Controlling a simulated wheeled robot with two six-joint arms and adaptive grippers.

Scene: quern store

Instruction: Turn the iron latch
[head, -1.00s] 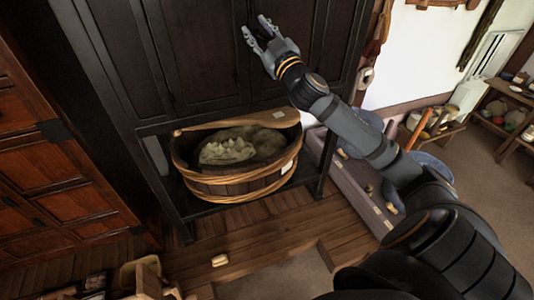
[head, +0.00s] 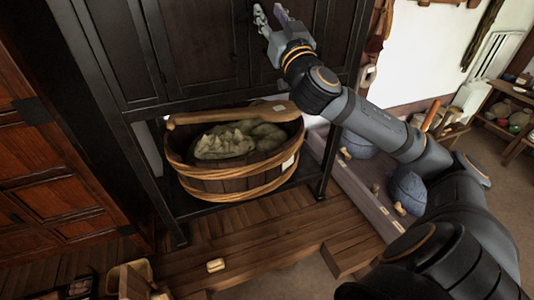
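The dark wooden cabinet (head: 195,60) with panelled doors stands at the top of the head view. My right gripper (head: 269,12) is in front of its doors, near the top edge of the picture. Its two fingers are apart, with nothing seen between them. I cannot make out the iron latch; the gripper or the dark door may hide it. I cannot tell whether the fingers touch the door. My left gripper is out of view.
A wooden tub (head: 235,180) with a greenish-grey sack (head: 235,140) and a wooden paddle (head: 215,115) sits on the low shelf under the cabinet. A red-brown chest (head: 55,165) stands at left. A grey bench (head: 365,200) lies right of the shelf.

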